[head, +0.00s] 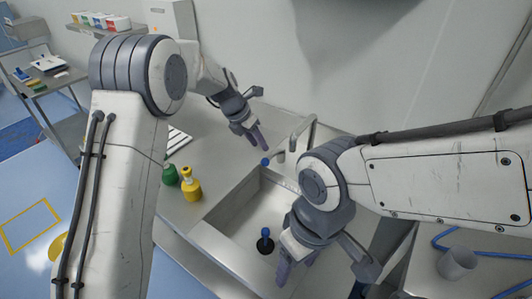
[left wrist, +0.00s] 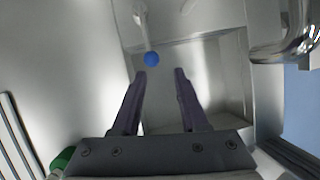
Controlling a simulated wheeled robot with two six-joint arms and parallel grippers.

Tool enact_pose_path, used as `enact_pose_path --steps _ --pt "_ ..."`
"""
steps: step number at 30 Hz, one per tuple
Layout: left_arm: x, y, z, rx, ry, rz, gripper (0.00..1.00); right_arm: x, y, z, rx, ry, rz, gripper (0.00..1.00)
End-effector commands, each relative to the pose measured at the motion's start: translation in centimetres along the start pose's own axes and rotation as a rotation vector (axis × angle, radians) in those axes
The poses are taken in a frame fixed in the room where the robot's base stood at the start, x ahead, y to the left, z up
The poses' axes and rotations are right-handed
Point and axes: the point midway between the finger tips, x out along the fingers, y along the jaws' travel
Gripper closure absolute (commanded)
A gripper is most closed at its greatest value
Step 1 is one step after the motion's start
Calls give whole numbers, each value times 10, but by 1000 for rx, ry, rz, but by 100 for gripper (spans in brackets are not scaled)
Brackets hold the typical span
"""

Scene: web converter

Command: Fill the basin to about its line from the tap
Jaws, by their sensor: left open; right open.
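The basin (head: 238,212) is a steel sink set in the counter, partly hidden by my right arm. I see no water or fill line clearly. The tap (head: 299,133) arches at its back edge. A small blue knob (head: 265,161) sits by the basin's back corner; it also shows in the left wrist view (left wrist: 151,59), just beyond my fingertips. A dark piece with a blue top (head: 265,240) is on the basin floor. My left gripper (head: 260,141) is open and empty, above the counter near the blue knob. My right gripper (head: 322,272) is open over the basin's right part.
A yellow bottle (head: 191,187) and a green bottle (head: 170,175) stand left of the basin. A grey cup (head: 457,263) and a blue hose (head: 458,237) are at the right. A side table (head: 62,82) stands at the far left. The wall closes off the back.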

Motion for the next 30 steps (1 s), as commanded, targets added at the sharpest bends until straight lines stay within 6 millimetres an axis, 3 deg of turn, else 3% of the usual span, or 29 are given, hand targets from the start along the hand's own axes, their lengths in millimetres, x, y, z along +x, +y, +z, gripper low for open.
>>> enact_pose_path --steps 3,8,21,30 --pt "5 17 4 -131 -16 4 57 -3 0 0 0 0 0 34" --pt "20 21 5 -167 -19 5 57 -7 0 0 0 0 0 34" --pt "95 20 7 -161 -19 5 57 -23 -2 -1 1 0 0 34" --pt "111 21 7 -160 -20 6 57 -25 -2 -1 1 0 0 34"
